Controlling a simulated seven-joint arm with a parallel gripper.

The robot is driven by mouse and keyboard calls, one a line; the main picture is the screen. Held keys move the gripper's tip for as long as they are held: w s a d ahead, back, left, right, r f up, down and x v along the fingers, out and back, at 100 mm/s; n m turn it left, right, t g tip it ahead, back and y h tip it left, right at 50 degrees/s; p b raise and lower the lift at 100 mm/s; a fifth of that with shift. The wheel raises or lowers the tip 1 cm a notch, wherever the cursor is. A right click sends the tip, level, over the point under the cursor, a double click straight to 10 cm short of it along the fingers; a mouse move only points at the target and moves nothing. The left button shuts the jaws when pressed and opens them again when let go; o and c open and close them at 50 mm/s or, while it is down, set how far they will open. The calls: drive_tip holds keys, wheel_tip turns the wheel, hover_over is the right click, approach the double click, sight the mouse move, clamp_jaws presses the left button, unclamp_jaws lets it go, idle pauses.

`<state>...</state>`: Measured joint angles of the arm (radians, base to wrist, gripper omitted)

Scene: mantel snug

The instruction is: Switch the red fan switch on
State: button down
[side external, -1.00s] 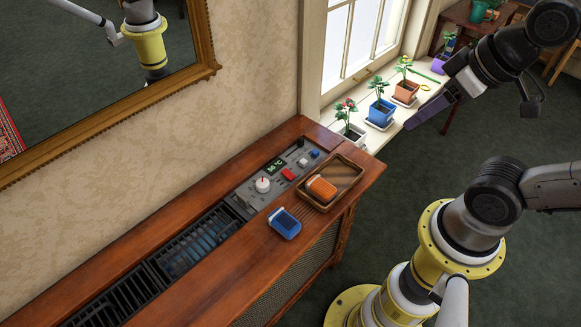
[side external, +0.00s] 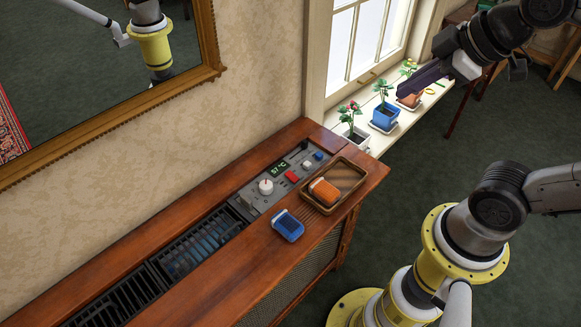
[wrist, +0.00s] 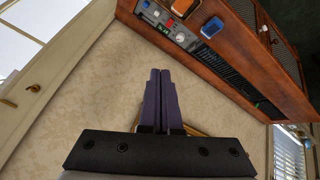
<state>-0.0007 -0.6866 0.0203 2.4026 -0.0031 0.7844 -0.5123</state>
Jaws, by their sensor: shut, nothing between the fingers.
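The red fan switch (side external: 292,176) sits on a grey control panel (side external: 251,200) set into the wooden cabinet top. It shows small in the wrist view (wrist: 171,23). A white knob (side external: 266,187), a lit temperature display (side external: 279,170) and a blue button (side external: 318,155) are on the same panel. Whether the switch is on or off I cannot tell. My gripper (side external: 401,92) has purple fingers, pressed together and empty. It hangs in the air in front of the window sill, to the upper right of the panel and well apart from the switch. The closed fingers also show in the wrist view (wrist: 160,73).
A wooden tray (side external: 352,191) with an orange-and-white object (side external: 323,191) stands right of the panel. A blue object (side external: 287,224) lies on the cabinet's front edge. Potted plants, one in a blue pot (side external: 385,117), line the sill. A gold-framed mirror (side external: 212,50) hangs behind.

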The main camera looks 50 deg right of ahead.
drive_tip(key=w+n, duration=0.5)
drive_tip(key=w, duration=0.4)
drive_tip(key=n+g, duration=0.3)
drive_tip(key=n, duration=0.4)
hover_over(289, 173)
drive_tip(key=s, duration=0.2)
wheel_tip(289, 173, down, 15)
wheel_tip(289, 173, down, 10)
drive_tip(key=g, duration=0.2)
drive_tip(key=shift+s, duration=0.35)
drive_tip(key=shift+f, duration=0.1)
drive_tip(key=f, duration=0.4)
drive_tip(key=w+f, duration=0.1)
drive_tip(key=f, duration=0.3)
drive_tip(key=w+f, duration=0.1)
drive_tip(key=f, duration=0.3)
drive_tip(key=shift+f, duration=0.25)
drive_tip(key=shift+w+f, duration=0.1)
drive_tip(key=shift+f, duration=0.5)
